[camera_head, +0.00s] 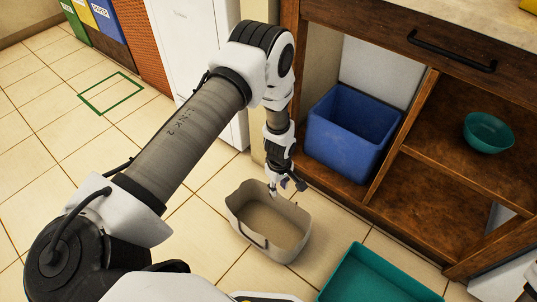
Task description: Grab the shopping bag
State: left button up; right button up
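The shopping bag (287,248) looks like a grey-beige, open-topped bag standing on the floor tiles, with a dark handle on its near left side. Its inside looks empty. My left arm reaches in from the left, and its gripper (287,187) points down at the bag's far rim. The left gripper's fingers look spread apart with nothing between them. I cannot tell whether a fingertip touches the rim. My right gripper is not in view.
Open wooden shelving (440,205) stands at the right, holding a blue bin (350,138) and a teal bowl (488,132). A teal tray (375,275) lies near the front, right of the bag. Coloured bins stand at the back left. The tiled floor at left is mostly free.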

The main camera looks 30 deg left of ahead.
pick_arm(q)
jog(key=w+f+n+b, duration=0.2)
jog(key=w+f+b, duration=0.2)
jog(key=f+b, duration=0.6)
notch_tip(320, 180, down, 4)
jog(key=shift+a+f+n, duration=0.1)
jog(key=shift+a+n, duration=0.2)
jog(key=shift+a, duration=0.05)
grip_shut()
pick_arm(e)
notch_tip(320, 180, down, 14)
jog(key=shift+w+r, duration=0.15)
